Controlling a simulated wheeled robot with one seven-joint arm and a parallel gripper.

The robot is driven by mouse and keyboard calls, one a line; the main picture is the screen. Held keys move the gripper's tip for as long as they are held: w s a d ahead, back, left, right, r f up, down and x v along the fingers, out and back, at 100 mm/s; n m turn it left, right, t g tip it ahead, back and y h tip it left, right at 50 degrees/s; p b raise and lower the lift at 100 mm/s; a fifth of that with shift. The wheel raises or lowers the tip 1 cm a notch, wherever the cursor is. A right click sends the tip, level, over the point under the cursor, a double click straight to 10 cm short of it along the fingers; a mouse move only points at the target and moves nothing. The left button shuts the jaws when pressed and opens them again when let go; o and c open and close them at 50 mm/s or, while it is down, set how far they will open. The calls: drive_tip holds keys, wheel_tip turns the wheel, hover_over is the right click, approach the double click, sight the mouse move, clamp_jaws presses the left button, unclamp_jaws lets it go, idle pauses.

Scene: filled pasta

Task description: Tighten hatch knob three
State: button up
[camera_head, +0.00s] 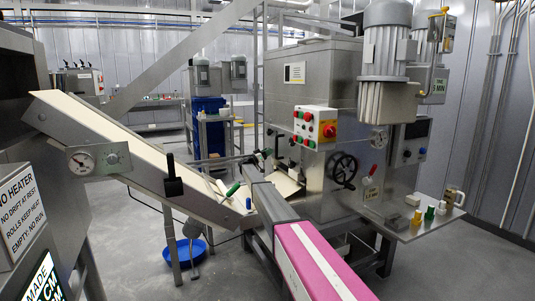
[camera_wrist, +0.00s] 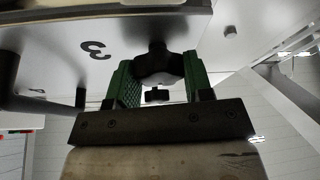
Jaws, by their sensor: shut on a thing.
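My gripper (camera_wrist: 158,75) shows in the wrist view, with a green ridged pad on each finger. It is shut on a black lobed knob, hatch knob three (camera_wrist: 158,64), with one pad on each side of it. The knob sits at the edge of a grey hatch plate (camera_wrist: 60,35) that bears an upside-down black "3" beside the knob. A second, smaller black knob (camera_wrist: 157,96) shows below it, between the fingers.
In the wrist view, another dark knob (camera_wrist: 81,97) stands left of the gripper. In the head view, a steel machine (camera_head: 310,95) with a black handwheel (camera_head: 342,170) stands at centre right. A side shelf (camera_head: 425,222) holds small coloured items. A blue basin (camera_head: 184,252) lies on the floor.

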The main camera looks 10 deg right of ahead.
drive_tip(key=shift+f, duration=0.1)
idle(0.3)
drive_tip(key=o, duration=0.9)
drive_tip(key=v, duration=0.7)
drive_tip(key=shift+a, duration=0.25)
drive_tip(key=shift+s, duration=0.1)
drive_tip(key=shift+s, duration=0.1)
